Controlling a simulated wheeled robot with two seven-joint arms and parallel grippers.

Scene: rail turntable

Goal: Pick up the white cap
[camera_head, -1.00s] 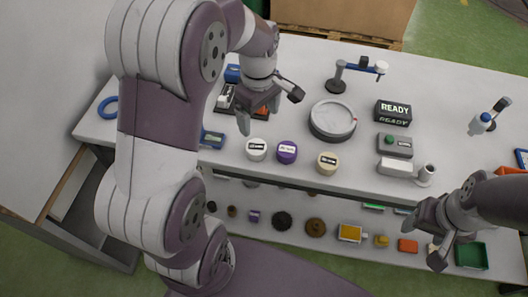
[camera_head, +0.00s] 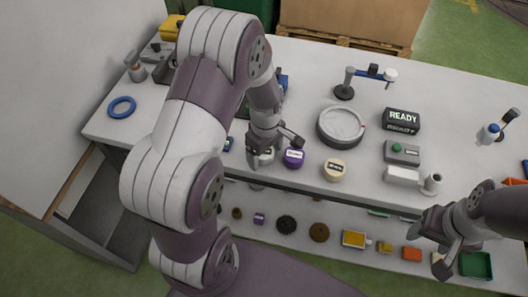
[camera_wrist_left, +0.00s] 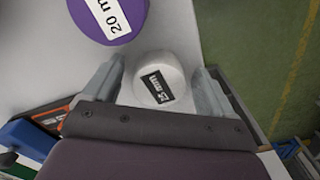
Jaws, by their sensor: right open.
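The white cap (camera_wrist_left: 158,72), with a black "25 mm" label, sits on the table between the two fingers of my left gripper in the left wrist view. In the head view the white cap (camera_head: 267,157) is partly hidden by that gripper. My left gripper (camera_head: 275,157) is open over the cap, with a finger on either side and gaps visible in the left wrist view (camera_wrist_left: 160,88). My right gripper (camera_head: 430,248) is open and empty at the table's front right.
A purple cap (camera_head: 293,158) stands close beside the white cap, and a cream cap (camera_head: 334,170) further right. A round turntable (camera_head: 341,126) is behind them. A READY display (camera_head: 402,119) and a green-button box (camera_head: 402,153) stand to the right. A blue ring (camera_head: 122,107) lies at left.

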